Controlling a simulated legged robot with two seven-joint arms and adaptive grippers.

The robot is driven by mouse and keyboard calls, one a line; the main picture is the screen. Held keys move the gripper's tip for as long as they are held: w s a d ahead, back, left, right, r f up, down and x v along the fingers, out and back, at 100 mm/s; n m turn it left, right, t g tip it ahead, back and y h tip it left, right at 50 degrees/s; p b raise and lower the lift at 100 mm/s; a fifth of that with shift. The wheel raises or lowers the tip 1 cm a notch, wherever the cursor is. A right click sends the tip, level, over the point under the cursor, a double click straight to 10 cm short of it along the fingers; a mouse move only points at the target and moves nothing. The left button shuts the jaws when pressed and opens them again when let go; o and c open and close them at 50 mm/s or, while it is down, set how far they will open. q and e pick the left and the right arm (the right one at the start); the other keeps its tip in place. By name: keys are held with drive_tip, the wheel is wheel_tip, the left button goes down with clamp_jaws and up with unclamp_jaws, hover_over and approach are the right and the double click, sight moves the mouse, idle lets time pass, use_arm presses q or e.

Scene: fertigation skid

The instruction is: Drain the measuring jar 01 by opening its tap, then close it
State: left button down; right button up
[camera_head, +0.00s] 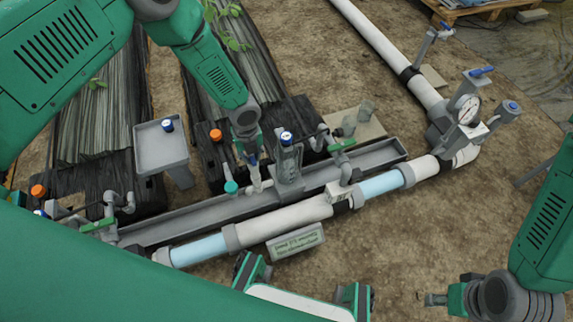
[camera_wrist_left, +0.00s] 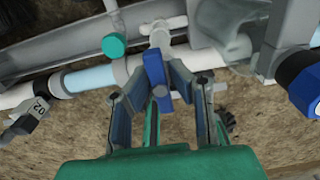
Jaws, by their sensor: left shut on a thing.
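My left gripper (camera_head: 250,160) reaches down beside a clear measuring jar (camera_head: 288,165) on the grey channel. The jar also shows in the left wrist view (camera_wrist_left: 232,25), partly cut off; I cannot read a number on it. In that view my left gripper (camera_wrist_left: 160,92) is shut on a blue tap handle (camera_wrist_left: 153,68), on a pale fitting above the pipe. The handle is hidden by the gripper in the head view. I cannot make out any liquid level or flow. My right gripper (camera_head: 436,299) is at the lower right, away from the jar; its jaw opening is unclear.
A teal cap (camera_head: 231,187) stands close left of my left gripper. A white pipe (camera_head: 285,218) with clear blue sections runs along the front. A grey stand (camera_head: 161,148) is at left, and a pressure gauge (camera_head: 468,109) at right. Bare soil (camera_head: 400,250) lies in front.

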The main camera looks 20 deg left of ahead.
use_arm(q)
drive_tip(key=shift+w+a+r, duration=0.15)
drive_tip(key=shift+w, duration=0.05)
drive_tip(key=c, duration=1.4)
unclamp_jaws()
drive_tip(key=shift+s, duration=0.1)
drive_tip(key=shift+s, duration=0.1)
wheel_tip(320, 180, up, 10)
drive_tip(key=p, duration=0.8)
